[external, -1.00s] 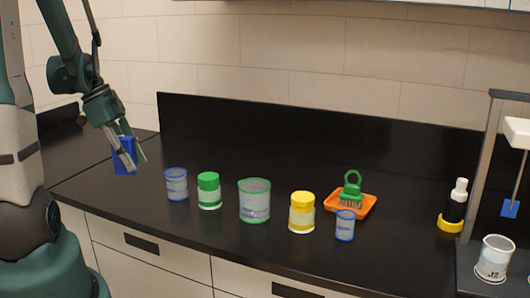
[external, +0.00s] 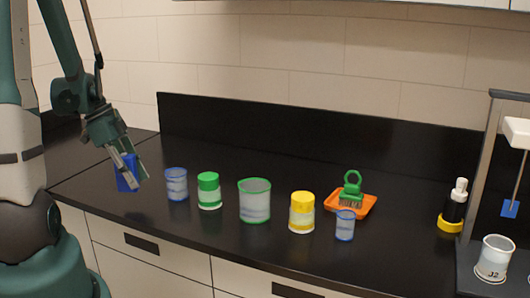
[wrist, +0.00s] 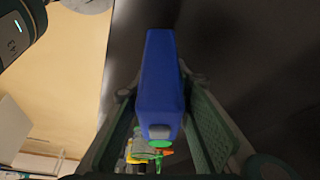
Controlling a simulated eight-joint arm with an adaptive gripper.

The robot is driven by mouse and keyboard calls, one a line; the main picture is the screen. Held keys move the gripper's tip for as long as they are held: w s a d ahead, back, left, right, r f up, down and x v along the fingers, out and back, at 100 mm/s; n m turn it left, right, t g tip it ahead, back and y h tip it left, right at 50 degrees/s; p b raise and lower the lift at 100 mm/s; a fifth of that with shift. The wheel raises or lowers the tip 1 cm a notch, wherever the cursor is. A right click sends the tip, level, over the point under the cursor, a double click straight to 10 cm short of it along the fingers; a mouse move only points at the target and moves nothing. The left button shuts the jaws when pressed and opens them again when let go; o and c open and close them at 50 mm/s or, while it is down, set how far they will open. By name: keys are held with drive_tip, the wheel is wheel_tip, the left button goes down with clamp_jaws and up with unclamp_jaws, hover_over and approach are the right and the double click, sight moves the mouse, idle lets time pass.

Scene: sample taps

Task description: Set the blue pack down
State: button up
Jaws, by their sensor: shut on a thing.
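The blue pack (external: 124,180) is a blue box at the left end of the black counter in the external view. My gripper (external: 131,180) is shut on it, with the fingers pointing down. In the wrist view the pack (wrist: 160,85) stands out between the two finger pads of my gripper (wrist: 158,128). Fingers cover part of the pack in the external view. I cannot tell whether its bottom touches the counter.
The black counter (external: 240,262) holds a blue-rimmed beaker (external: 176,184) just right of the pack. Further right are a green-capped jar (external: 209,191), a green-rimmed beaker (external: 254,202), a yellow-capped jar (external: 302,213), a small blue-rimmed beaker (external: 345,225) and an orange tray (external: 366,205) with a green brush.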

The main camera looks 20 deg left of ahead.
drive_tip(key=shift+f, duration=2.1)
drive_tip(key=shift+f+b, duration=0.1)
drive_tip(key=shift+b, duration=0.3)
drive_tip(key=o, duration=1)
drive_tip(key=shift+p+v, duration=0.75)
drive_tip(key=shift+v, duration=5.4)
